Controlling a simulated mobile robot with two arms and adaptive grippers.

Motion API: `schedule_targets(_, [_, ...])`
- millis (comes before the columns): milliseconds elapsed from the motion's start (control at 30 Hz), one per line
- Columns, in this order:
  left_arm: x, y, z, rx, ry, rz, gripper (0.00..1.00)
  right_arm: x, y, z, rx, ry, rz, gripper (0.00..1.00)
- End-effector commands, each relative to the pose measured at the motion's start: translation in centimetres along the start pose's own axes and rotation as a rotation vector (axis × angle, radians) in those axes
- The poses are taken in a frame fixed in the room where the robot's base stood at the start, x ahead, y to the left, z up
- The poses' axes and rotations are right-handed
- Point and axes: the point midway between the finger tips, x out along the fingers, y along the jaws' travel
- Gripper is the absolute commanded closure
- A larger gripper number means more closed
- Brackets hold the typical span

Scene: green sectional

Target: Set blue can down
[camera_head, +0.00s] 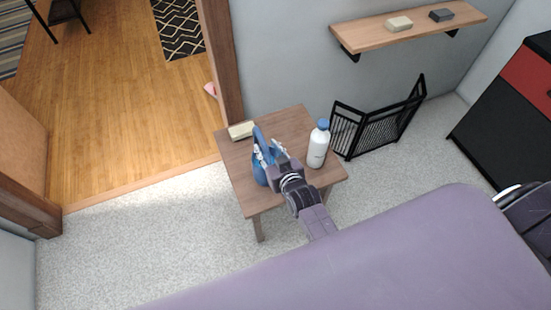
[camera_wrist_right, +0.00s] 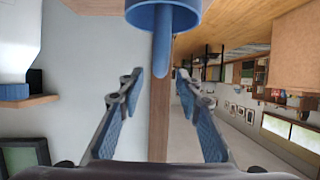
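The blue can (camera_head: 260,173) is at the left front of the small brown wooden table (camera_head: 297,120), partly hidden by my right gripper (camera_head: 266,154). A tall narrow blue part rises beyond the gripper. I cannot tell from the head view whether its base touches the tabletop. In the right wrist view, a round blue part of the can (camera_wrist_right: 190,12) and a narrow blue piece show at the top. My right gripper (camera_wrist_right: 160,82) has its fingers spread there, with a clear gap between them and the blue piece beyond the tips. My left gripper is not in view.
A white bottle with a blue cap (camera_head: 318,146) stands at the table's right. A pale block (camera_head: 241,130) lies at its far left corner. A black folding screen (camera_head: 380,125) stands right of the table. A wall shelf (camera_head: 420,27) holds two small blocks.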

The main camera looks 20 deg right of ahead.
Motion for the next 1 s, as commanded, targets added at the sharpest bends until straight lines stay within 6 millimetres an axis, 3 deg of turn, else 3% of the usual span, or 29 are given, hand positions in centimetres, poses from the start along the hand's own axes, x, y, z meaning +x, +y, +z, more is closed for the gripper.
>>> schedule_targets(200, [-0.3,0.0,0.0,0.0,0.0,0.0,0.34,-4.6,0.0,0.2,0.0,-0.003,0.0,0.68])
schedule_targets(400, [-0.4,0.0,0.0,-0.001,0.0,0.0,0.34,-7.6,0.0,0.1,0.0,-0.002,0.0,0.68])
schedule_targets(600, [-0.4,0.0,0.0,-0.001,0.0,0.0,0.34,-8.9,0.0,0.0,0.0,-0.001,0.0,0.68])
schedule_targets(1000, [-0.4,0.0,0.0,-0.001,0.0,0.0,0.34,-9.0,0.0,0.0,0.0,-0.001,0.0,0.68])
